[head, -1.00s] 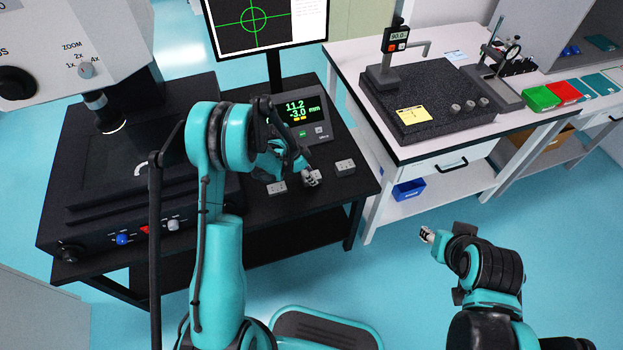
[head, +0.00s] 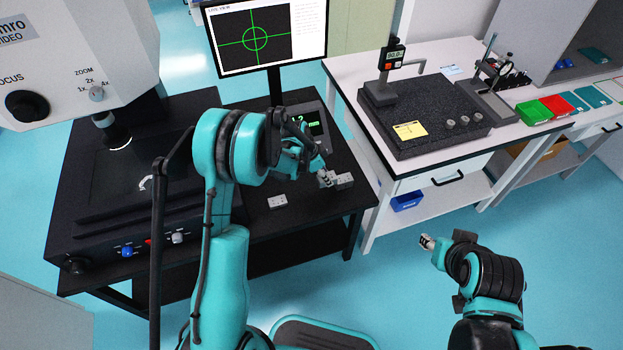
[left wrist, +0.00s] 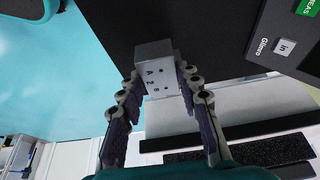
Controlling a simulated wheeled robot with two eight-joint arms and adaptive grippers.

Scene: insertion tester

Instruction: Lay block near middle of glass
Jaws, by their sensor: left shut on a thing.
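A small grey block (head: 345,181) lies at the right end of the black table, beside the readout. In the left wrist view the block (left wrist: 158,80) shows a face marked "A 2 B". My left gripper (head: 327,179) is shut on it; its fingers also show in the left wrist view (left wrist: 166,104). A second grey block (head: 278,201) lies to the left on the table, apart from the gripper. The dark glass (head: 112,172) of the microscope stage is at the left under the lens, with no block seen on it. My right gripper (head: 427,241) hangs over the floor, too small to read.
The readout box (head: 315,122) stands behind my left gripper, partly hidden by the arm. The microscope head (head: 80,65) overhangs the stage. A monitor (head: 265,35) stands behind. A white bench (head: 440,155) with a granite plate (head: 425,115) is at the right.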

